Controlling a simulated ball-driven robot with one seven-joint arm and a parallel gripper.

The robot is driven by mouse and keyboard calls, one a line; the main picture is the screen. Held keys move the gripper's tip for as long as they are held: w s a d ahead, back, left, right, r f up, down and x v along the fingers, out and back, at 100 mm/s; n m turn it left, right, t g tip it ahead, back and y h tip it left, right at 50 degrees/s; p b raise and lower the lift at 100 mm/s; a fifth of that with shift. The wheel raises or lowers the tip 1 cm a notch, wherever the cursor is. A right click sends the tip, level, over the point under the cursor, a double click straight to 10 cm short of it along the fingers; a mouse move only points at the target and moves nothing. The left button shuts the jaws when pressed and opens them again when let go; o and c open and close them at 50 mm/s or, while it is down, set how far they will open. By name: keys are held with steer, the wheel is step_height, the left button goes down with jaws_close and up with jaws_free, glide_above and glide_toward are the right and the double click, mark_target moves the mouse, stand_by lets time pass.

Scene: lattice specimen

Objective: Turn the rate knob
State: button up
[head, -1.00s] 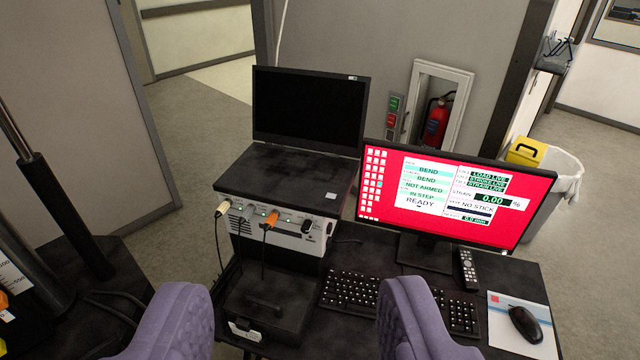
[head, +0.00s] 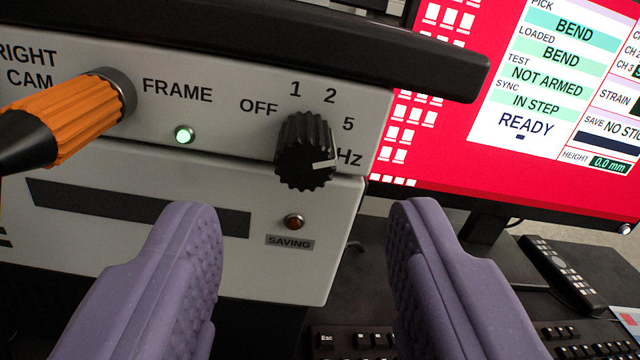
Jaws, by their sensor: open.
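The rate knob (head: 304,152) is a black ribbed dial on the front of a light grey box (head: 225,75). Labels OFF, 1, 2, 5 and Hz curve around it. Its white pointer mark points right and slightly up, toward the Hz label, below the 5. My gripper (head: 310,225) is open and empty. Its two purple padded fingers stand left and right in the foreground, and the knob shows between and above their tips, not touched by either.
An orange plug (head: 85,115) with a black sleeve sticks out at left. A green light (head: 184,134) glows beside the knob, and a small red-brown SAVING light (head: 294,222) sits below. A dark overhanging slab (head: 250,40) runs above. The monitor (head: 455,130) stands close at right.

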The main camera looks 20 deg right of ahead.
mark_target(305, 170)
steer(key=w, duration=0.4)
steer(key=w+d+b, duration=0.1)
steer(key=w, duration=0.1)
jaws_close()
